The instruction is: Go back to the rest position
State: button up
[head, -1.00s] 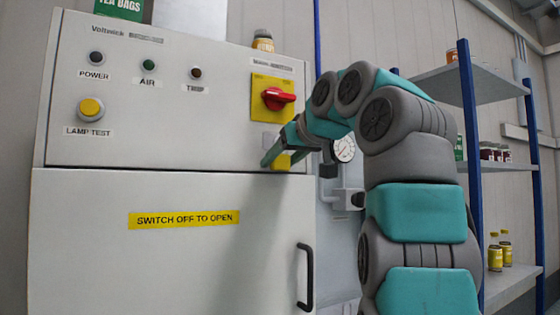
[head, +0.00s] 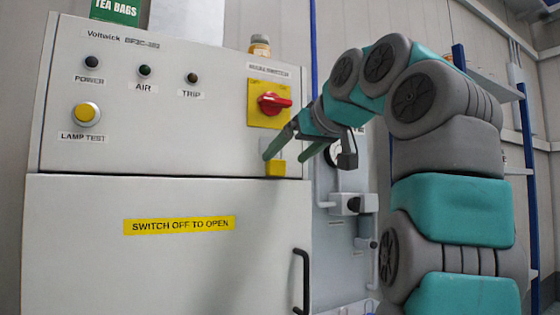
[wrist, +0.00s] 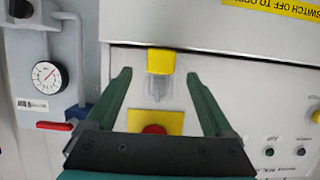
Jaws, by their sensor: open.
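My gripper (head: 287,150) is open and empty in front of the control cabinet (head: 170,258). Its two green fingers are spread apart, and in the wrist view my gripper (wrist: 160,90) has nothing between the fingertips but the cabinet face farther off. A red rotary switch (head: 273,103) on a yellow plate (head: 257,117) is just above the fingers in the head view. In the wrist view the red switch (wrist: 154,129) is partly hidden by the gripper body. A small yellow block (head: 275,169) sits on the cabinet below the switch, near the fingertips, and shows in the wrist view (wrist: 161,61).
A pressure gauge (wrist: 47,75) and a red lever (wrist: 54,126) are beside the cabinet. A black door handle (head: 302,280) sticks out below. A tea bags box (head: 116,11) and a jar (head: 260,46) stand on top. Shelves (head: 497,89) are behind my arm at right.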

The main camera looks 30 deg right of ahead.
jog(key=a+f+g, duration=0.1)
jog(key=a+f, duration=0.1)
jog(key=f, duration=0.2)
jog(key=w+a+f+g+y, duration=0.1)
jog(key=a+f, duration=0.1)
jog(key=f, duration=0.3)
jog(key=w+a+f+m+g, duration=0.1)
jog(key=a+f+g, duration=0.1)
jog(key=f, duration=0.3)
jog(key=shift+a+y, duration=0.1)
jog(key=shift+y, duration=0.2)
jog(key=s+a+f+g, duration=0.2)
jog(key=a+f, duration=0.1)
jog(key=f, duration=0.6)
jog(key=s+a+f+g, duration=0.2)
jog(key=s+a+f, duration=0.1)
jog(key=f, duration=0.6)
jog(key=s+a+f+g+h, duration=0.2)
jog(key=s+f+g, duration=0.5)
jog(key=s+f, duration=1.9)
notch_tip(320, 180, down, 2)
jog(key=shift+s+a+f+n+g, duration=0.3)
jog(key=shift+a+g, duration=0.1)
jog(key=shift+a, duration=0.15)
